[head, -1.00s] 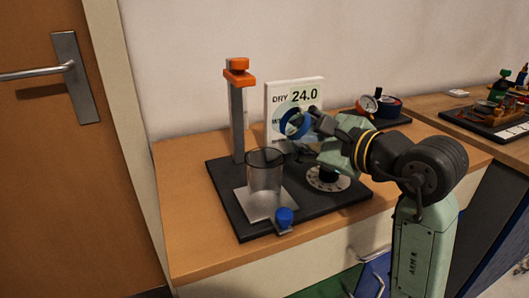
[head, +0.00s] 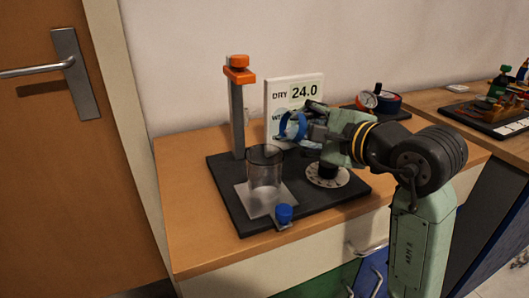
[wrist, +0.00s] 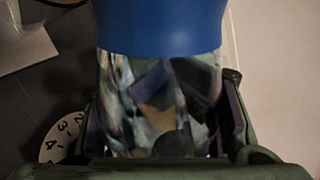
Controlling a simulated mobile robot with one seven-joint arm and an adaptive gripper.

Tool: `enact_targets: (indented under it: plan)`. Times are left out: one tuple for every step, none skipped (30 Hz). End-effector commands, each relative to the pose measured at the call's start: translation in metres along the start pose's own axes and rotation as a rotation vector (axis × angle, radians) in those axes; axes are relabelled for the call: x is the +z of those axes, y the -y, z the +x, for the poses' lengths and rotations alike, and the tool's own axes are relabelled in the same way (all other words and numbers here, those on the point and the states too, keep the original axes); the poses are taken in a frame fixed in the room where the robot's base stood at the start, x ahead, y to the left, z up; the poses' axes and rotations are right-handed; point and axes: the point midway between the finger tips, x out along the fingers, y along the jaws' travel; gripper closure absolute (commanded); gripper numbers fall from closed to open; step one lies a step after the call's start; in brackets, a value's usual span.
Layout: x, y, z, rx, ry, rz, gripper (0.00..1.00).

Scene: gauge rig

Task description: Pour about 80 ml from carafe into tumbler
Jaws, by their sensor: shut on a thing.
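The carafe is clear with a blue collar (head: 294,126). My gripper (head: 314,128) is shut on it and holds it in the air, right of and above the tumbler. In the head view the blue collar shows as a ring, so the carafe looks tilted; its clear body is hard to make out. In the wrist view the clear body (wrist: 160,105) sits between my fingers below the wide blue collar (wrist: 160,25). The tumbler (head: 264,172) is clear and upright on a pale square plate (head: 246,203). I see no stream between them, and any liquid level is unclear.
A black base (head: 228,192) carries the plate, a grey post with an orange top (head: 238,74), a blue knob (head: 284,213) and a numbered dial (head: 328,176). A white sign (head: 309,88) reading "DRY 24.0" stands behind.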

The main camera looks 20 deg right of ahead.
Motion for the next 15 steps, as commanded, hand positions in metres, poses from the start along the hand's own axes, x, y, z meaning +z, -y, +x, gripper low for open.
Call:
enact_targets:
  plan:
    - [0.0002, 0.0004, -0.0002, -0.001, -0.002, -0.007, 1.00]
    - [0.0002, 0.0004, -0.0002, -0.001, -0.003, -0.012, 1.00]
    - [0.0000, 0.0002, -0.0001, -0.001, -0.004, -0.018, 1.00]
    - [0.0000, 0.0001, -0.0001, -0.001, -0.006, -0.023, 1.00]
    - [-0.0001, 0.0001, -0.0001, -0.001, -0.007, -0.029, 1.00]
    - [-0.0002, 0.0000, -0.0001, -0.001, -0.009, -0.036, 1.00]
    - [-0.0003, -0.0001, -0.0001, -0.001, -0.010, -0.041, 1.00]
    - [-0.0005, -0.0001, 0.0000, -0.001, -0.012, -0.045, 1.00]
    - [-0.0005, -0.0003, 0.0000, -0.001, -0.013, -0.053, 1.00]
    - [-0.0001, -0.0003, -0.0001, -0.001, -0.016, -0.060, 1.00]
    - [0.0004, 0.0000, -0.0002, -0.001, -0.017, -0.066, 1.00]
    - [0.0011, 0.0006, -0.0003, -0.001, -0.019, -0.073, 1.00]
    - [0.0015, 0.0009, -0.0004, -0.001, -0.021, -0.079, 1.00]
    - [0.0018, 0.0013, -0.0005, -0.001, -0.023, -0.084, 1.00]
    - [0.0024, 0.0016, -0.0006, -0.001, -0.024, -0.091, 1.00]
